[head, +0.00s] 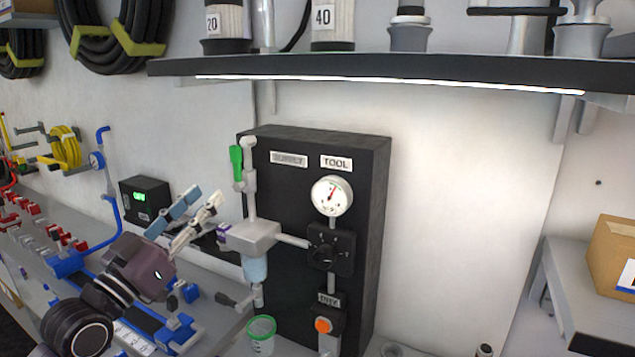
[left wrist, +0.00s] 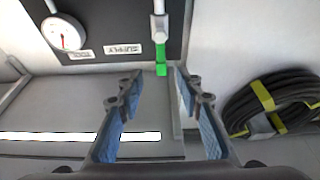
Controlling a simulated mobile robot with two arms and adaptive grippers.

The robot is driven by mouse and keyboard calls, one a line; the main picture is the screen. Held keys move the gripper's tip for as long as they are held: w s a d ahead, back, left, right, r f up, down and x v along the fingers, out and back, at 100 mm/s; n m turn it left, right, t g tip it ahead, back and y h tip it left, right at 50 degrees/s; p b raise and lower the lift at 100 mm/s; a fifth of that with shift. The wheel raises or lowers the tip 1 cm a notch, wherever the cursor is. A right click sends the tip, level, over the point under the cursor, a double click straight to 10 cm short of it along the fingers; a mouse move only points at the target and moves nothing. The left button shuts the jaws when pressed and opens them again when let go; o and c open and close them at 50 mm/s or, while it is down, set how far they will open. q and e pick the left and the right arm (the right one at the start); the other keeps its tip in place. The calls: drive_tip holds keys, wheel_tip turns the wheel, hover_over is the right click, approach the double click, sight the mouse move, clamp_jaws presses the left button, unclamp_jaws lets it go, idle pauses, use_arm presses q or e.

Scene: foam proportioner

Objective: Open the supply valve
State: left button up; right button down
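The supply valve has a green lever (head: 237,164) on the grey vertical pipe (head: 250,185) at the left side of the black panel (head: 365,190). The lever hangs downward alongside the pipe, near the SUPPLY label (head: 289,159). My left gripper (head: 208,196) is open and empty, to the left of and a little below the lever. In the left wrist view the green lever (left wrist: 161,60) shows just beyond the gap between my open fingertips (left wrist: 160,76). I see no contact. My right gripper is not in view.
The panel carries a gauge (head: 332,195), a black regulator (head: 331,249) and an orange button (head: 323,325). A grey filter block (head: 252,236) juts out below the lever. A lit shelf (head: 400,70) overhangs the panel. A green-rimmed cup (head: 261,336) stands below.

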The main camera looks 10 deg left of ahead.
use_arm(q)
drive_tip(key=s+d+f+g+y, duration=0.1)
drive_tip(key=s+d+f+g, duration=0.2)
drive_tip(key=f, duration=0.8)
drive_tip(key=s+d+f+g+y, duration=0.2)
drive_tip(key=s+f+g, duration=0.1)
drive_tip(key=f, duration=0.8)
drive_tip(key=s+d+f+g+y, duration=0.1)
drive_tip(key=s+d+f+g, duration=0.25)
drive_tip(key=f, duration=0.75)
drive_tip(key=s+f+n+g+y, duration=0.15)
drive_tip(key=s+f+g, duration=0.25)
drive_tip(key=s+f, duration=0.6)
drive_tip(key=s+f+g+y, duration=0.2)
drive_tip(key=s+f+g, duration=0.25)
drive_tip(key=s, duration=0.85)
wheel_tip(320, 180, down, 28)
drive_tip(key=s, duration=0.3)
drive_tip(key=s+a+f+g, duration=0.1)
drive_tip(key=s+f, duration=0.6)
drive_tip(key=s, duration=0.1)
drive_tip(key=s+a+f, duration=0.2)
drive_tip(key=s+f, duration=0.5)
drive_tip(key=s, duration=0.1)
drive_tip(key=shift+a+f+g, duration=0.25)
drive_tip(key=shift+g, duration=0.15)
drive_tip(key=shift+s, duration=0.1)
